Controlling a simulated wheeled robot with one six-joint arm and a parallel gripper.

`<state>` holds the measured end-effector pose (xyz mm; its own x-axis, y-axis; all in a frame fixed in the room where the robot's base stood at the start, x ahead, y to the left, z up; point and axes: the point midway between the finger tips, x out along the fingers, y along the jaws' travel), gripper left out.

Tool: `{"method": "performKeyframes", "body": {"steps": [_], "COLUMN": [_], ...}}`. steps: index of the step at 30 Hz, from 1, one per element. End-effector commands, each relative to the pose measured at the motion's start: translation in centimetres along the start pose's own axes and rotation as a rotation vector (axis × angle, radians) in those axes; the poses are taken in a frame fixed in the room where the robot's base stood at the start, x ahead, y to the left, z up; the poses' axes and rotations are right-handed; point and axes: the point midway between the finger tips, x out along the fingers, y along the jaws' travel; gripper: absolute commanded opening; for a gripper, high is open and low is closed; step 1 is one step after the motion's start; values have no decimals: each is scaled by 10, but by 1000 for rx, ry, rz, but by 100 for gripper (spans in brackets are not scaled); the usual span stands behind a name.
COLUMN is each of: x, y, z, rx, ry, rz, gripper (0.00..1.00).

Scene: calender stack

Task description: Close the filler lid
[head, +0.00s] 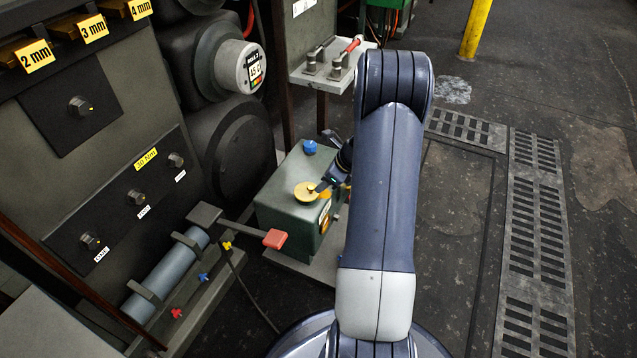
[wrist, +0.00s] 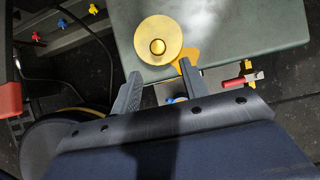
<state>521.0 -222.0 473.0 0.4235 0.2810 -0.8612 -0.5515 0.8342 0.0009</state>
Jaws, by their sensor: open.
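The filler lid, a round yellow disc (head: 304,193) with a small raised knob, lies flat over the top of the green box (head: 283,210). It also shows in the wrist view (wrist: 170,27), near the box's edge. I cannot tell whether it is fully seated. My gripper (head: 322,186) is open and empty at the lid's right side in the head view. In the wrist view my gripper (wrist: 159,72) has its two fingers spread just below the lid's rim. I cannot tell whether they touch it. An orange-yellow piece (wrist: 190,68) shows by the right finger.
A blue knob (head: 309,147) sits on the box's far corner. A red-ended lever (head: 275,239) sticks out close to the box's left side. A shelf with a red-handled part (head: 333,62) stands behind. The floor at right, with its grates (head: 535,220), is clear.

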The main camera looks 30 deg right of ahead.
Motion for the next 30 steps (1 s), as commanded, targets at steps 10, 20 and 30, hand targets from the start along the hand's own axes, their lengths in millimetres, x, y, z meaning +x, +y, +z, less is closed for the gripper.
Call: {"method": "performKeyframes", "body": {"steps": [10, 20, 30], "x": [-50, -52, -18], "y": [-1, -1, 0], "z": [0, 0, -2], "rx": [1, 0, -2], "ry": [-1, -1, 0], "rz": [-3, -3, 1], "gripper": [42, 42, 42]}}
